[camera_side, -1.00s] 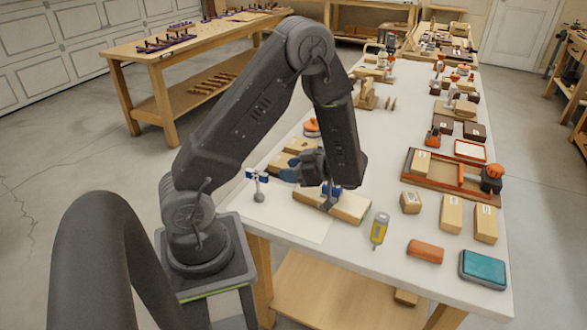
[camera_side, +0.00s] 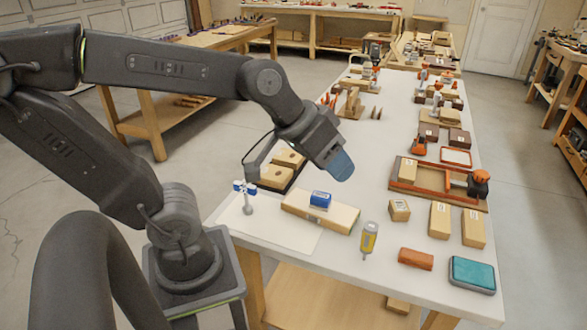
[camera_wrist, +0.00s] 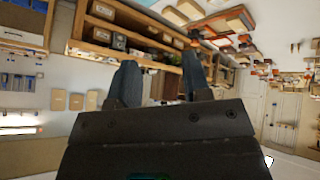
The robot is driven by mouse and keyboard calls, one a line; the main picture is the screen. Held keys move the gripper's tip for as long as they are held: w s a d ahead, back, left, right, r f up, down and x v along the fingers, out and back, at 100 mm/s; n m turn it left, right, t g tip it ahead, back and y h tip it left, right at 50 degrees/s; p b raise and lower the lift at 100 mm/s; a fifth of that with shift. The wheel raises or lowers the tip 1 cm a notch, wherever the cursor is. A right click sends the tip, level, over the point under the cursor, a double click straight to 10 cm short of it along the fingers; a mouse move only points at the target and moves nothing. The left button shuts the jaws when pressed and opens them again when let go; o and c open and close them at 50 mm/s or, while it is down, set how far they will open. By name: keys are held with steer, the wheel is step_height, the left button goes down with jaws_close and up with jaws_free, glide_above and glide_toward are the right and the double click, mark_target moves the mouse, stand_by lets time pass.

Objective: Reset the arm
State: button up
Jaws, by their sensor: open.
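My gripper (camera_side: 340,163) is raised above the white bench in the side view, with its blue-grey fingers angled down to the right. In the wrist view my gripper (camera_wrist: 160,80) has its two fingers apart, with nothing held between them. A pale wooden board (camera_side: 332,219) lies flat on the bench below my gripper, apart from it. A small blue block (camera_side: 320,199) rests on top of that board.
A small stand with a blue cross-shaped head (camera_side: 245,195) is left of the board. A yellow bottle (camera_side: 369,238), an orange-brown block (camera_side: 416,259) and a teal-topped box (camera_side: 472,273) are to the right. A wooden tray (camera_side: 437,184) stands further back.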

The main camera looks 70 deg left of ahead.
steer(key=s+a+f+m+g+y, duration=0.1)
steer(key=s+a, duration=0.1)
steer(key=s, duration=0.3)
steer(key=shift+s+a+f+m+g+y, duration=0.15)
steer(key=shift+s+f+m+g+y, duration=0.15)
steer(key=shift+s+y, duration=0.1)
